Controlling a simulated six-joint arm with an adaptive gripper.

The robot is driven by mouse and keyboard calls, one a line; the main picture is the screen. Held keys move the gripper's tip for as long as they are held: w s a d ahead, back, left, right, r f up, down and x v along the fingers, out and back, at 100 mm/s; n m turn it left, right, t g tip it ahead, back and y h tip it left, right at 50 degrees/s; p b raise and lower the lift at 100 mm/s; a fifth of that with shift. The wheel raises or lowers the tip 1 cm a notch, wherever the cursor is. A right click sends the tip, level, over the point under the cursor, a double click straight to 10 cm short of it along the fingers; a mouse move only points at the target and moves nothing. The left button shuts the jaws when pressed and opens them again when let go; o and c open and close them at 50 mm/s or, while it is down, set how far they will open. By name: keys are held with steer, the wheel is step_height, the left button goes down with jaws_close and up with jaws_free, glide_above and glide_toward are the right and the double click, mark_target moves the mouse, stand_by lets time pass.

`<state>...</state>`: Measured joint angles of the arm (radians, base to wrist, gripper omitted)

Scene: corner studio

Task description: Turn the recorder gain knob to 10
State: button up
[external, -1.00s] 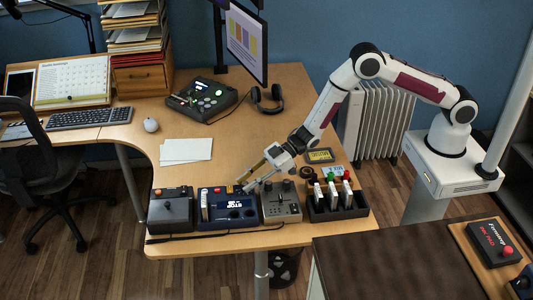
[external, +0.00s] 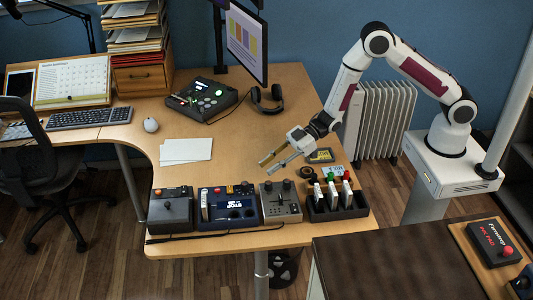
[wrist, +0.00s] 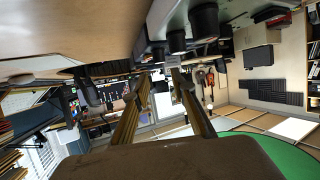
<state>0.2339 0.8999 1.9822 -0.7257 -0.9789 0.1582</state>
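A dark blue device with a lit display (external: 236,203) stands in the row at the desk's front edge; it looks like the recorder, though its gain knob and scale are too small to read. A grey box with dark knobs on top (external: 282,203) stands just right of it. My gripper (external: 267,167) is open and empty, in the air above and behind these devices, apart from them. In the wrist view its two fingers (wrist: 162,78) are spread with nothing between them. Dark knob-like cylinders (wrist: 204,20) show at the top of that view; which device bears them is unclear.
A black joystick box (external: 171,211) stands at the row's left end and a black rack with upright items (external: 337,208) at its right. White papers (external: 186,150), headphones (external: 268,102) and a keypad device (external: 202,98) lie farther back. The desk's middle is clear.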

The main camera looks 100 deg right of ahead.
steer(key=shift+s+d+r, duration=0.15)
steer(key=shift+s, duration=0.2)
steer(key=shift+w+d+f+n+g+y, duration=0.15)
steer(key=shift+w+f+n+g+y, duration=0.15)
steer(key=shift+w+n+g+y, duration=0.4)
steer(key=shift+w+d+f+n+g+y, duration=0.2)
steer(key=shift+w+n+g+y, duration=0.25)
steer(key=shift+w+n+y, duration=0.5)
steer(key=shift+w+d+f+n+g+y, duration=0.1)
steer(key=shift+w+f+n+g+y, duration=0.25)
steer(key=shift+w+n+g+y, duration=0.45)
steer(key=shift+w+t+h, duration=0.2)
steer(key=shift+t+h, duration=0.05)
